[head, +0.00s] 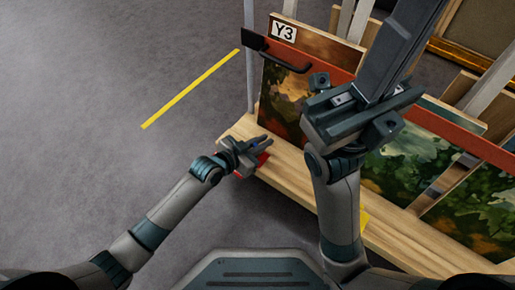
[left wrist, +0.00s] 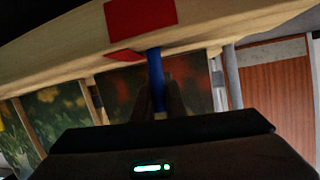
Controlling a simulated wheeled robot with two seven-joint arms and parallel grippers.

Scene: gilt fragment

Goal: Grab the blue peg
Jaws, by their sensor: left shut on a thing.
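The blue peg (left wrist: 156,72) stands at the edge of the pale wooden board, beside a red patch (left wrist: 140,18) in the left wrist view. In the head view only a small bit of blue shows at my left gripper (head: 257,146). My left gripper is shut on the peg, with its dark fingers on either side of it in the left wrist view. The red patch also shows under the gripper in the head view (head: 263,158). My right gripper (head: 352,102) is raised in front of the paintings, and its jaw state is unclear.
A wooden rack (head: 290,180) holds several paintings (head: 284,100) upright. A red rail (head: 455,131) with a black handle (head: 288,62) crosses them, below a Y3 label (head: 284,31). A yellow line (head: 190,88) marks the grey floor. The floor at left is clear.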

